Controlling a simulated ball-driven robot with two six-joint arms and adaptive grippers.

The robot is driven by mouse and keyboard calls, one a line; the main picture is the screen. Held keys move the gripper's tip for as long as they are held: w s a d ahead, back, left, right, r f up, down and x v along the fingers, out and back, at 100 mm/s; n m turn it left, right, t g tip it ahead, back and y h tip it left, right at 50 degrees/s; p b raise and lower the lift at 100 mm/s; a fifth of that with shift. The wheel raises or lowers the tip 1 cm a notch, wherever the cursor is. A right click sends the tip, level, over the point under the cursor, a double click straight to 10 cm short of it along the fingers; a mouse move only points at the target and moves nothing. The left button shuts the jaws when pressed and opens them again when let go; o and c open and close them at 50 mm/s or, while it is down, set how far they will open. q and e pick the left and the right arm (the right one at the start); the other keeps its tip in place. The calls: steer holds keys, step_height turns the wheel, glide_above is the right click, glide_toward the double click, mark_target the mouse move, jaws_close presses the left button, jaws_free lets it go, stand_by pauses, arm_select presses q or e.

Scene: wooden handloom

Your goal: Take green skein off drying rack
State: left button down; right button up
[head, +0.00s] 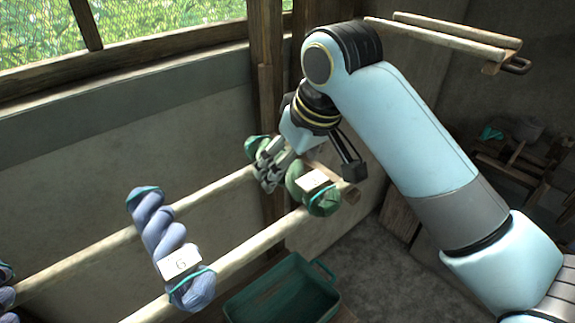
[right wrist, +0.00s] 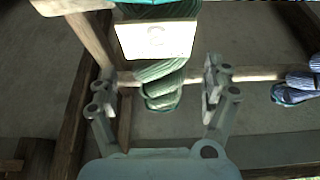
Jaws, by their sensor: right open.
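The green skein (head: 323,203) hangs over both rails at the right end of the drying rack (head: 245,247), with a white tag on its near part. The middle of the skein is partly hidden by my right gripper (head: 268,172). My right gripper is open over the rack at the skein. In the right wrist view the green skein (right wrist: 160,72) runs between the two open fingers of the gripper (right wrist: 160,82), with gaps on both sides. My left gripper is not in view.
A blue-violet skein (head: 157,228) with a tag marked 6 hangs further left on the rails. A green tray (head: 283,292) stands below the rack. A wooden post (head: 268,95) and the wall are close behind the gripper.

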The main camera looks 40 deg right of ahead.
steer(key=shift+x, duration=0.8)
steer(key=c, duration=1.4)
steer(key=shift+o, duration=0.2)
steer(key=shift+r, duration=0.1)
